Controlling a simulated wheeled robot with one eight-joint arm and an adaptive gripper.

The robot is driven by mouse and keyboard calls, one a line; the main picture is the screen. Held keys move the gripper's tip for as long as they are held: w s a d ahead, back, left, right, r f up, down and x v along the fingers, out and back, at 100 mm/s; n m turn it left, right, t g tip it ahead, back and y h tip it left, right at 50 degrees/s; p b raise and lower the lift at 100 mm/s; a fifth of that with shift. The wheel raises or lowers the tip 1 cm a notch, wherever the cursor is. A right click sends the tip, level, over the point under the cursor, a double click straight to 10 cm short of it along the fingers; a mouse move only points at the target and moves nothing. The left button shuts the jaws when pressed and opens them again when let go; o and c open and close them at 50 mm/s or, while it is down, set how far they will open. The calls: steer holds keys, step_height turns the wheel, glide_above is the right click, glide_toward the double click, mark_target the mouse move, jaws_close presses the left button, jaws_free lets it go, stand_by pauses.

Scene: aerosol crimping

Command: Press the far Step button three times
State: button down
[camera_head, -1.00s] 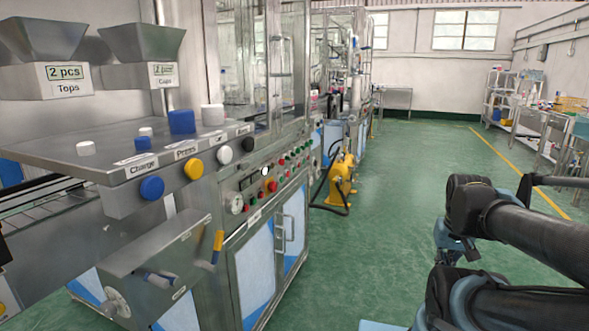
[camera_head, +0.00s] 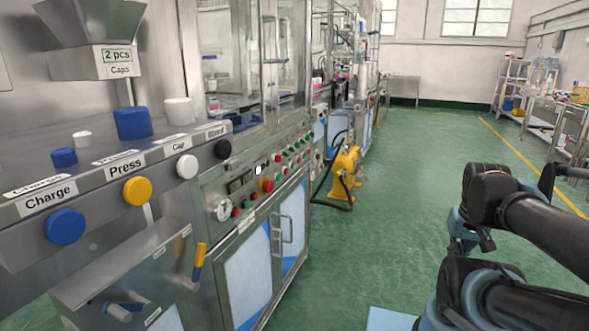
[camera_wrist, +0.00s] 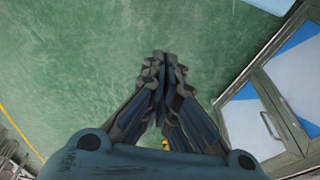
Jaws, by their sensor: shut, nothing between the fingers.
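No label reading Step is legible in the head view. The near console has a blue button (camera_head: 65,227) labelled Charge, a yellow button (camera_head: 137,191) labelled Press, a white button (camera_head: 187,166) labelled Cap and a black button (camera_head: 222,149) whose label I cannot read clearly. Beyond them, a panel (camera_head: 241,181) carries small red and green buttons. My gripper (camera_wrist: 162,60) is shut and empty in the wrist view, pointing over the green floor. It is apart from every button.
Cabinet doors (camera_head: 245,285) with blue and white panels stand under the panel. A yellow machine (camera_head: 345,172) with a dark hose stands on the floor beyond. Shelves (camera_head: 513,92) stand at the far right. The green aisle (camera_head: 410,170) is clear between.

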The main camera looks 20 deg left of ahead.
mark_target(292, 166)
steer(key=w+a+r+n+t+y, duration=0.1)
steer(key=w+a+r+n+t, duration=0.1)
steer(key=w+a, duration=0.55)
steer(key=w+a+r+n+t+y, duration=0.1)
steer(key=w+a+r+n+y, duration=0.3)
steer(key=w, duration=0.7)
steer(key=w+a+r+n+t+h, duration=0.1)
steer(key=w+a+t, duration=0.1)
steer(key=w+a, duration=0.6)
steer(key=w+a+f+n+t+y, duration=0.1)
steer(key=w+a, duration=0.3)
steer(key=a, duration=0.5)
steer(key=w+a+f+n+t+y, duration=0.1)
steer(key=w+a+f+n+y, duration=0.2)
steer(key=w+a, duration=0.2)
steer(key=w+a+f+n+t+y, duration=0.1)
steer(key=w+a, duration=0.3)
steer(key=a, duration=0.8)
steer(key=shift+w+a+f+n+y, duration=0.4)
steer(key=shift+f+n+y, duration=0.1)
steer(key=shift+n, duration=0.3)
steer(key=a, duration=0.8)
steer(key=shift+w+a, duration=0.3)
steer(key=shift+w, duration=0.1)
steer(key=shift+a+r, duration=0.1)
steer(key=shift+a, duration=0.15)
steer(key=shift+a, duration=0.25)
